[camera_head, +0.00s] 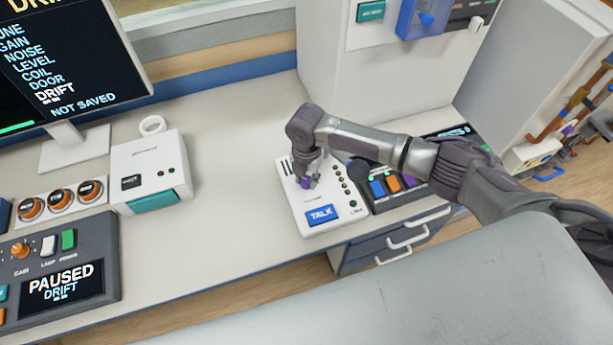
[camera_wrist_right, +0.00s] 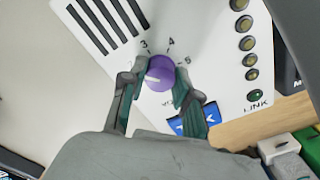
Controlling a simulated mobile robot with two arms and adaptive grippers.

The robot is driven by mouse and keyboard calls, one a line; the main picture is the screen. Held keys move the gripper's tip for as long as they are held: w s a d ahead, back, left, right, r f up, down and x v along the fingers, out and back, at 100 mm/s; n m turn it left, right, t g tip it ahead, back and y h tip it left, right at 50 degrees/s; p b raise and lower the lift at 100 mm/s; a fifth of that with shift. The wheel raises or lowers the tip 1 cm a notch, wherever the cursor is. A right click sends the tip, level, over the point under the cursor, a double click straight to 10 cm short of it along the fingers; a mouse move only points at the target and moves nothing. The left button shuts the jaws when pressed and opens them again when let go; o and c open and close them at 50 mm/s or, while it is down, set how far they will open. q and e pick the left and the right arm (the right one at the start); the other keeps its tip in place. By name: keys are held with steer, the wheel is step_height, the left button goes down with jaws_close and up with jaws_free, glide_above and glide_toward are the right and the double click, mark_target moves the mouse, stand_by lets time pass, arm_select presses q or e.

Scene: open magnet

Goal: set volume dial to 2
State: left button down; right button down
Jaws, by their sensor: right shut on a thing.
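The volume dial (camera_wrist_right: 160,70) is a purple knob on a white intercom panel (camera_head: 350,208). My right gripper (camera_wrist_right: 158,86) is shut on it, one finger at each side. In the wrist view the numbers 3, 4 and 5 show around the knob's far side. A pale mark on the knob points to the lower left, past the 3. The number there is hidden by the left finger. In the head view the knob (camera_head: 306,182) shows under my right gripper (camera_head: 309,172), which comes down from above. My left gripper is out of view.
The panel also has a blue TALK button (camera_head: 321,215), a column of small lamps (camera_head: 344,186) and a green LINK lamp (camera_wrist_right: 255,96). A dark box with coloured buttons (camera_head: 393,184) stands close on the right.

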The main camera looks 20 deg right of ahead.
mark_target(306, 179)
steer(key=shift+n, duration=0.6)
steer(key=c, duration=0.8)
jaws_free()
steer(key=shift+c, duration=0.2)
steer(key=shift+r, duration=0.1)
step_height(306, 179, up, 12)
